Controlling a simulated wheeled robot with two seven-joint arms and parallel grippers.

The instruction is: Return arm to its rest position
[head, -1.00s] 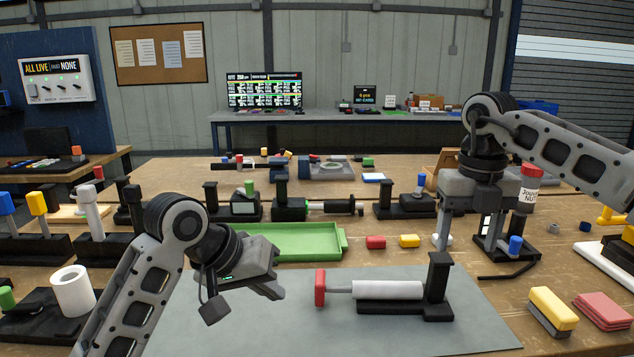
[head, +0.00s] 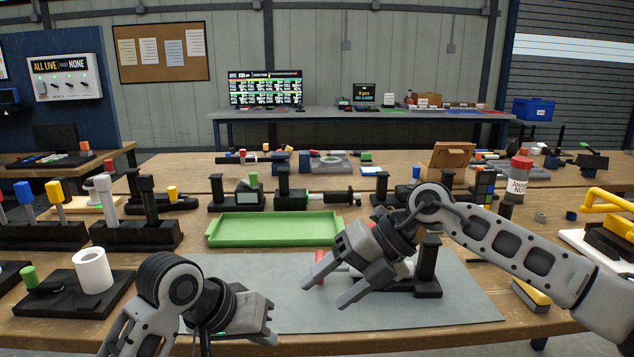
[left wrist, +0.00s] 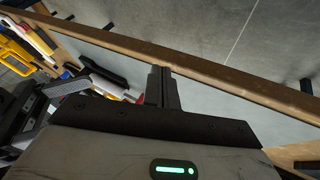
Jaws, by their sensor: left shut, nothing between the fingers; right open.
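My left gripper (head: 268,326) is low at the front of the bench, over the near left part of the grey mat (head: 460,303). Its fingers are together with nothing between them, and they also show shut in the left wrist view (left wrist: 160,88). My right gripper (head: 328,290) is open and empty, pointing left and down over the middle of the mat. Behind it stands a black stand (head: 428,265) with a white cylinder, mostly hidden, and a red end piece (head: 320,256). I cannot tell whether the right gripper touches them.
A green tray (head: 270,230) lies empty behind the mat. A white roll (head: 93,270) stands on a black base at the left. A yellow-topped block (head: 532,294) lies partly behind my right arm. The bench's front edge is close to the left gripper, seen in the left wrist view.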

